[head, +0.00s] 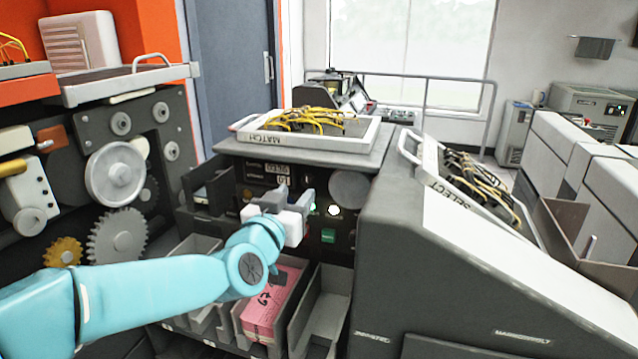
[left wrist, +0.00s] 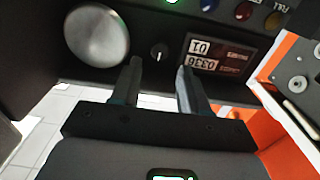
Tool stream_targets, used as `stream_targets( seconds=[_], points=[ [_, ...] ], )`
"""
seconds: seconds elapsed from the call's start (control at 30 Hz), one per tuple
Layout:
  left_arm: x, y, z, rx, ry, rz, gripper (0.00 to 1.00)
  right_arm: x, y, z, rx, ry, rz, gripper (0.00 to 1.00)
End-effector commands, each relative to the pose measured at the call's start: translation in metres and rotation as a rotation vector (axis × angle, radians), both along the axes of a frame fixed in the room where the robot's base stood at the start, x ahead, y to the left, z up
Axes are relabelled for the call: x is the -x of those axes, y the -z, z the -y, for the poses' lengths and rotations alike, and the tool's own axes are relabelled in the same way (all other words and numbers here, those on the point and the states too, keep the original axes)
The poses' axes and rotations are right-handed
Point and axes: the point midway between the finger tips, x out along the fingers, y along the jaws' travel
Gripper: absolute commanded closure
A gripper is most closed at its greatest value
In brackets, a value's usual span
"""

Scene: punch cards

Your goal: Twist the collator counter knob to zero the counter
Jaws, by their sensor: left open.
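The collator's counter (left wrist: 205,64) shows upside down in the left wrist view, with white number windows that seem to read 0336 and 10. Beside it is a small black knob (left wrist: 159,52) with a white pointer mark. My left gripper (left wrist: 160,68) is open and empty. In that view the knob appears between its two fingertips, apparently a little beyond them; I cannot tell the exact gap. My right gripper is not in view.
A large grey disc (head: 350,190) is on the panel right of the gripper. Card bins with a pink card stack (head: 272,305) lie under my arm. A plugboard tray with yellow wires (head: 310,130) is on top.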

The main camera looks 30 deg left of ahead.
Motion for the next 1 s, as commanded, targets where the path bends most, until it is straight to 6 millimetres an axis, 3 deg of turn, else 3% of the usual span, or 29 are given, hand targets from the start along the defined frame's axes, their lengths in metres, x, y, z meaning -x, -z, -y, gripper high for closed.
stream_targets(
  seconds=[0.5,0.93,0.97,1.0],
  points=[
    [-0.060,0.001,-0.011,0.002,0.004,-0.003,0.55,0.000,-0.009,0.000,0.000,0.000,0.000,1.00],
    [-0.067,0.001,-0.010,0.001,0.005,-0.002,0.55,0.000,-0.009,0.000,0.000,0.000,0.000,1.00],
    [-0.067,0.001,-0.010,0.001,0.005,-0.002,0.62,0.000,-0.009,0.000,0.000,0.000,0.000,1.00],
    [-0.067,0.001,-0.010,0.001,0.005,-0.002,0.75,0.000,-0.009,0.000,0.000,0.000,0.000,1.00]
  ],
)
